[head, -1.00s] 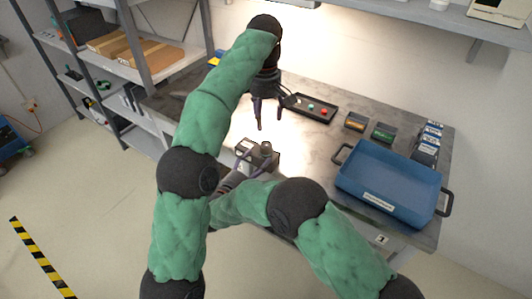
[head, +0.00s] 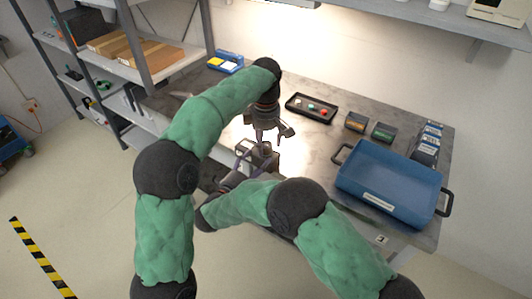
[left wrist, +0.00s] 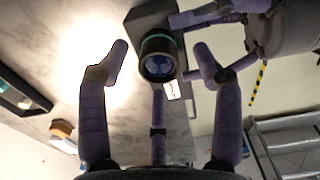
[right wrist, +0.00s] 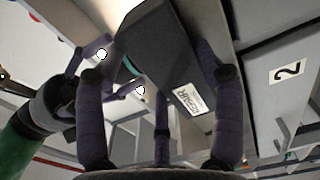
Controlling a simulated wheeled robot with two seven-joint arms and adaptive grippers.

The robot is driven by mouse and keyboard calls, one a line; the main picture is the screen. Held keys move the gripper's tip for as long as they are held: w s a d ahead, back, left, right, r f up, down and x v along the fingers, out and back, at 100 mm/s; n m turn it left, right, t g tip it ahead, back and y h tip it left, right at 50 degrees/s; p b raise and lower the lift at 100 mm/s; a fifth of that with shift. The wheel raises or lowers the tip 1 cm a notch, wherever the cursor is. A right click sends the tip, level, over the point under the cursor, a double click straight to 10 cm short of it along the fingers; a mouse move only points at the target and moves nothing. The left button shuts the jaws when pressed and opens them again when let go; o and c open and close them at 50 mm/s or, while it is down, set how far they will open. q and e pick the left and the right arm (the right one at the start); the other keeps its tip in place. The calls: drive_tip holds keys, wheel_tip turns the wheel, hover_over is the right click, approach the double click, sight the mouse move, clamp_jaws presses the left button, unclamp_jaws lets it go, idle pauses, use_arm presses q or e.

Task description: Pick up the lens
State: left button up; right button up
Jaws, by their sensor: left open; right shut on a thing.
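The lens (left wrist: 158,57), dark with a teal ring and glassy front, sits in a dark box-shaped holder (right wrist: 160,45) with a white label. My left gripper (left wrist: 161,50) is open, its fingers apart on either side of the lens; contact cannot be told. In the head view, this gripper (head: 264,140) points down above the holder and hides much of the lens. My right gripper (right wrist: 158,60) is shut on the holder, with a finger on each side. In the head view, it is largely hidden behind my arms near the table's front edge.
A blue handled tray (head: 385,190) stands at the right of the grey table (head: 310,165). A black tray (head: 312,107) with small coloured pieces lies behind my left gripper. Small labelled boxes (head: 383,132) stand at the back right. A blue bin (head: 226,62) is at the back left.

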sight(266, 144)
use_arm(q)
drive_tip(key=shift+f, duration=1.05)
clamp_jaws()
drive_tip(key=shift+r, duration=0.15)
wheel_tip(266, 144, up, 10)
drive_tip(key=shift+f, duration=0.1)
use_arm(e)
drive_tip(key=o, duration=1.2)
drive_tip(key=shift+o, duration=0.2)
drive_tip(key=v, duration=0.7)
drive_tip(key=shift+s+a, duration=0.2)
drive_tip(key=shift+s, duration=0.05)
